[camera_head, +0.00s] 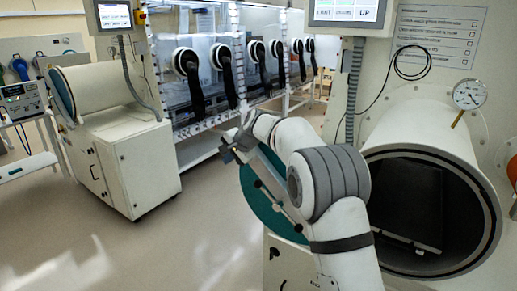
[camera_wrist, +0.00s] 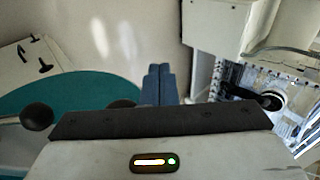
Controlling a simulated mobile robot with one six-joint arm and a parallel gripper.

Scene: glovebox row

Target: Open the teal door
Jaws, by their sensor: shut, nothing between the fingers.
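The round teal door (camera_head: 262,211) stands swung out to the left of the large round chamber (camera_head: 428,140), whose mouth is open and dark inside. A grey bar with knobs crosses the door's face. My arm hides the door's right part. My gripper (camera_head: 229,150) is at the door's upper left edge in the head view. In the wrist view my gripper's blue fingers (camera_wrist: 158,82) are shut together with nothing between them. The teal door (camera_wrist: 85,94) lies beside and below them there, with a black knob (camera_wrist: 37,116) on it. I cannot tell whether fingers and door touch.
A white cabinet with a round chamber (camera_head: 118,130) stands at the left. A glovebox row with black gloves (camera_head: 187,65) runs along the back. A gauge (camera_head: 469,94) and a screen (camera_head: 348,12) are above the open chamber. The floor (camera_head: 150,240) at front left is clear.

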